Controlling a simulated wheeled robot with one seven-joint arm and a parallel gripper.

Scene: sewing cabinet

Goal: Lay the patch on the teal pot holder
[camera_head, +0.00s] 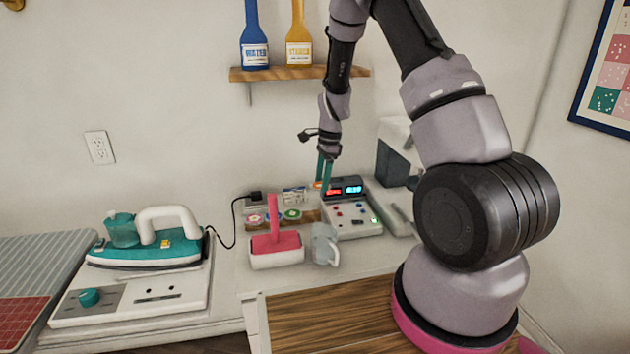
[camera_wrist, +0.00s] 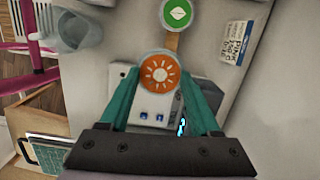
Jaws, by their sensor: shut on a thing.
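The patch (camera_wrist: 160,72) is a round orange disc with a white sun design. In the wrist view it sits between the teal fingertips of my gripper (camera_wrist: 158,80), which is shut on it. In the head view my gripper (camera_head: 323,182) points down in front of the clock display, with a sliver of orange at its tips. A teal, grid-patterned square with a pale border (camera_wrist: 46,152) shows partly at the lower left of the wrist view; I cannot tell for certain that it is the pot holder. No pot holder is clear in the head view.
A green leaf patch (camera_wrist: 176,13) lies on a wooden strip beyond my gripper. Near it are a white machine (camera_head: 352,218), a clear mug (camera_head: 326,245) and a pink-handled roller (camera_head: 276,246). A teal iron (camera_head: 150,246) stands left. The wooden top (camera_head: 330,315) in front looks clear.

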